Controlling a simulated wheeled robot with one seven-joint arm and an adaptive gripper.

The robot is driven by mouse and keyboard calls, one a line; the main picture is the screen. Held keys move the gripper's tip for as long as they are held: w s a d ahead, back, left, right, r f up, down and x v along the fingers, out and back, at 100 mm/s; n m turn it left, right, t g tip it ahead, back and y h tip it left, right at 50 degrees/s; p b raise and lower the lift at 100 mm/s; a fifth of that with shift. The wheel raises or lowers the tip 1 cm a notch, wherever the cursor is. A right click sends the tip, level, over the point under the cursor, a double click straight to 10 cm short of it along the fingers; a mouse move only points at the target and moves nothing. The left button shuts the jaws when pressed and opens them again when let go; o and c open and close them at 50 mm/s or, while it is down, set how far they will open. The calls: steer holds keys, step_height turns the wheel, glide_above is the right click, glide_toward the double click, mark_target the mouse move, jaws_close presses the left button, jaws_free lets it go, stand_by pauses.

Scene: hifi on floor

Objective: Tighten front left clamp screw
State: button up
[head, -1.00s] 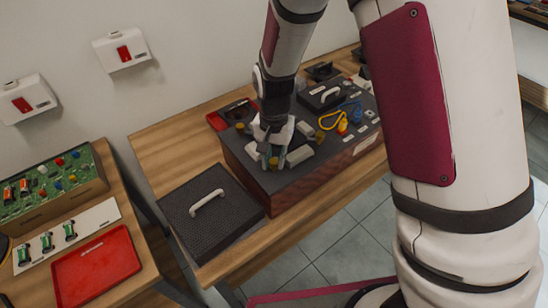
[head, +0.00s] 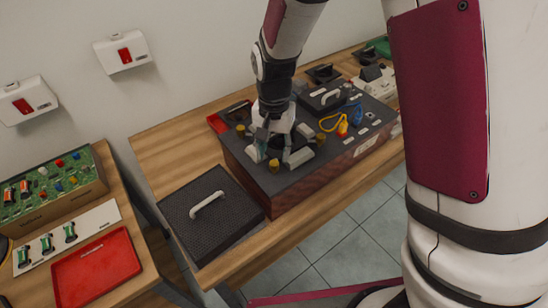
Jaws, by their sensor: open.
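The hifi (head: 335,165) is a dark box with reddish-brown sides on the wooden table. Several brass clamp screws stand on its top beside pale grey clamp blocks. The front left clamp screw (head: 274,165) appears to be the brass knob near the front left corner. My gripper (head: 273,153) points down just above and behind this knob, its fingers apart with nothing seen between them. Whether a finger touches the knob is unclear. A grey block (head: 300,157) is close on its right. Another brass screw (head: 240,129) is farther back on the left.
A black perforated cover (head: 210,220) with a white handle (head: 207,201) lies left of the box. A yellow cable (head: 330,122) and a small handled black part (head: 325,98) are on the box top. A red tray (head: 98,270) is on the left table.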

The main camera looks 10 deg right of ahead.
mark_target(274, 163)
step_height(274, 163, up, 8)
steer(key=shift+f, duration=0.15)
stand_by(0.5)
steer(key=s+d+r+n+t, duration=0.1)
steer(key=s+d+r, duration=0.3)
steer(key=r, duration=0.2)
steer(key=s+d+r+n+t, duration=0.1)
steer(key=s+d+r, duration=0.3)
steer(key=r, duration=0.2)
steer(key=s+d+r+n+t, duration=0.1)
steer(key=s+d+r, duration=0.1)
steer(key=s, duration=0.4)
steer(key=s+d+r+n+t, duration=0.2)
steer(key=s+d, duration=0.1)
steer(key=s, duration=0.3)
steer(key=shift+d+r, duration=0.25)
steer(key=shift+r, duration=0.15)
steer(key=shift+s, duration=0.1)
